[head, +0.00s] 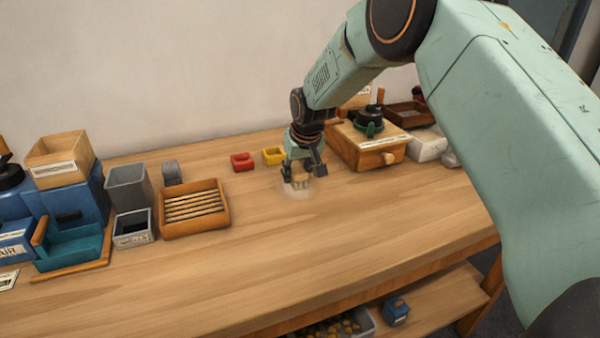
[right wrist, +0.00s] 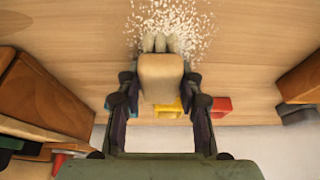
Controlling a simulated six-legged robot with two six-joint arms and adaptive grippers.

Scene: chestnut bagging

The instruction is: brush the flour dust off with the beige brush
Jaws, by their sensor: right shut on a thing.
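My right gripper (head: 298,172) reaches down to the middle of the table from the upper right in the head view. It is shut on the beige brush (right wrist: 160,75), which shows between its fingers in the right wrist view. The brush's pale bristles point at the flour dust (right wrist: 185,25), white specks scattered on the wood around the bristle tips. In the head view the dust is a faint pale patch (head: 296,190) under the gripper. Whether the bristles touch the table I cannot tell. My left gripper is not in view.
Close behind the gripper stand a red block (head: 242,162) and a yellow block (head: 273,155). A wooden box with a dark grinder-like top (head: 370,150) stands to the right. A slatted tray (head: 194,226) and several bins stand left. The table's front (head: 300,260) is clear.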

